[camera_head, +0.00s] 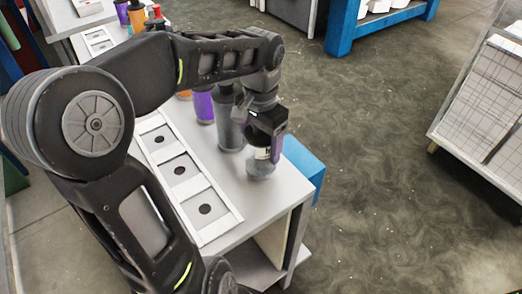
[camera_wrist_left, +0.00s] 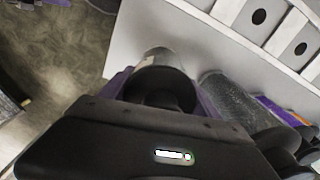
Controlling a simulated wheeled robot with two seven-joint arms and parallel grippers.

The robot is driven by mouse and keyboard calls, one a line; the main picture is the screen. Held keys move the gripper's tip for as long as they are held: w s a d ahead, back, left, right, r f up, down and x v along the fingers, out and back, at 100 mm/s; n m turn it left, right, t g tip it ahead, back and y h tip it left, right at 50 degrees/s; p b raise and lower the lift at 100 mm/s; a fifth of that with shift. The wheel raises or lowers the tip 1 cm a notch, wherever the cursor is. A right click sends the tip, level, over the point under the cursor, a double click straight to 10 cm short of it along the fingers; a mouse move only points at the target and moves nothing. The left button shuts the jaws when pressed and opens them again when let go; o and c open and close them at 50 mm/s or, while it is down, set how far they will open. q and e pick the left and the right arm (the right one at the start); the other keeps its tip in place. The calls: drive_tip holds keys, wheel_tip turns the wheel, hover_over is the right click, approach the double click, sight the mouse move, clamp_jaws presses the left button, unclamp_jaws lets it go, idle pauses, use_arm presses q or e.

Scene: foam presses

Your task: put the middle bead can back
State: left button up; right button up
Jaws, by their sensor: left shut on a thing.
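My left gripper (camera_head: 266,140) is shut on a grey can (camera_head: 260,168) with a pale label, near the right edge of the white table (camera_head: 235,205). The can looks upright and low over the tabletop; I cannot tell if it touches. In the left wrist view the can (camera_wrist_left: 162,57) shows between the purple fingers of the gripper (camera_wrist_left: 155,88), its lower part partly hidden. A dark grey can (camera_head: 229,125) stands beside it, then a purple can (camera_head: 203,106). A white strip (camera_head: 215,228) with several square panels and dark round holes lies along the left of the tabletop. My right gripper is not in view.
A blue box (camera_head: 305,165) is beside the table's right edge. More coloured cans (camera_head: 137,15) stand at the back. A rack with white grid panels (camera_head: 485,100) stands at the right, a blue bench (camera_head: 345,25) at the back. The tabletop between strip and can is clear.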

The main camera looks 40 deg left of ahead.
use_arm(q)
wheel_tip(320, 180, down, 3)
drive_tip(key=shift+r, duration=0.1)
drive_tip(key=shift+f, duration=0.2)
drive_tip(key=o, duration=1.8)
drive_tip(key=shift+c, duration=0.2)
drive_tip(key=shift+r, duration=0.15)
